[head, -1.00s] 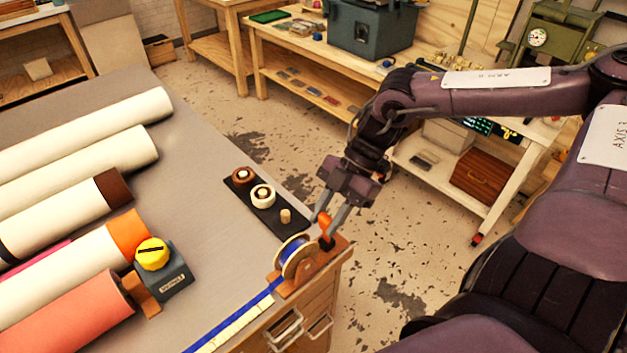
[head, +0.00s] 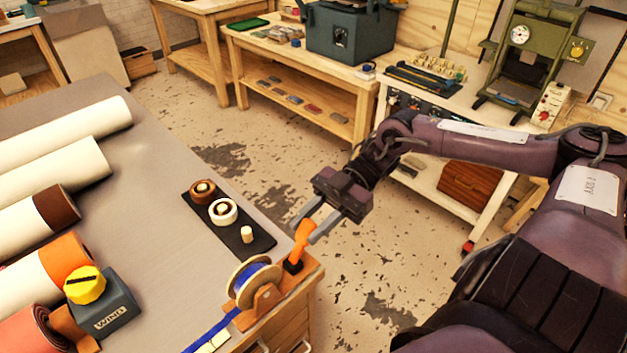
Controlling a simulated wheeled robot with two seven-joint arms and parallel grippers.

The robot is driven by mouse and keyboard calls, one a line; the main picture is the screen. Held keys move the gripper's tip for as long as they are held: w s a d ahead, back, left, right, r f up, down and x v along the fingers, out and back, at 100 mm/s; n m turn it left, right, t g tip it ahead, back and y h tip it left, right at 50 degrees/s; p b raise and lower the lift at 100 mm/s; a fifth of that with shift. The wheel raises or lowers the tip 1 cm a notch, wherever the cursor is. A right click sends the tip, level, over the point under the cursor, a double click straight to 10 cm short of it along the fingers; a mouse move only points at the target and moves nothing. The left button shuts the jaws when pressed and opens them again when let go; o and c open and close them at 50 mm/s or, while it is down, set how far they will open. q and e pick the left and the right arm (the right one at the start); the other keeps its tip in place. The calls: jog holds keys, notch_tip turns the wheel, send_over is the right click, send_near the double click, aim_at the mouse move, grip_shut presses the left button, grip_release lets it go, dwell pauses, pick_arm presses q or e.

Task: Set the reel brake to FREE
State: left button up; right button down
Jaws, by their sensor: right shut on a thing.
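The reel (head: 252,281) of blue ribbon stands in a wooden holder (head: 262,303) at the table's near right corner. The orange brake lever (head: 302,239) rises from a dark base at the holder's back end, tilted slightly to the right at its top. My right gripper (head: 313,228) is shut on the upper part of the lever, with a finger on each side. I see no readable FREE mark on the brake. My left gripper is not in view.
A dark tray (head: 250,249) with small rolls and a peg lies behind the reel. A grey box with a yellow knob (head: 86,286) and several large rolls fill the table's left side. Open floor lies right of the table.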

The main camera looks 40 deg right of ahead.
dwell(0.4)
jog(key=c, duration=1.1)
grip_release()
jog(key=shift+d, duration=0.1)
jog(key=shift+b+v, duration=2.05)
jog(key=shift+v, duration=1.85)
jog(key=shift+w, duration=0.1)
